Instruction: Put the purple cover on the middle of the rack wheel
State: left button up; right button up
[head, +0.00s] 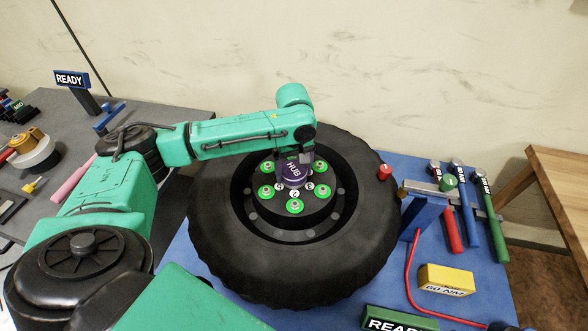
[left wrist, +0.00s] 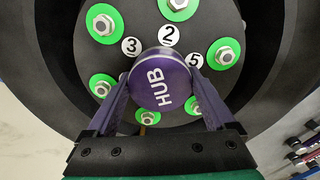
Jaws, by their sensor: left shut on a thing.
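The purple cover (head: 292,173), marked HUB, is at the middle of the rack wheel (head: 220,238). My left gripper (head: 293,160) is shut on it from above. In the left wrist view the cover (left wrist: 160,80) sits between the two fingers (left wrist: 160,92), over the wheel's dark hub plate (left wrist: 215,20). I cannot tell whether the cover touches the plate. Green-ringed nuts (head: 295,206) and numbered white discs surround it. The gripper and cover hide part of the hub. My right gripper is not in view.
The wheel lies on a blue mat (head: 480,270). To its right are a blue stand (head: 425,212), colour-handled tools (head: 472,220), a yellow box (head: 446,280) and a red bent rod (head: 411,275). A grey table (head: 150,115) with parts stands left.

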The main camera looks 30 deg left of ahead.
aim_at(294, 170)
pick_arm(q)
jog(key=o, duration=1.2)
jog(key=shift+c, duration=0.2)
jog(key=shift+r, duration=0.1)
notch_tip(294, 170, up, 12)
jog(key=b, duration=0.1)
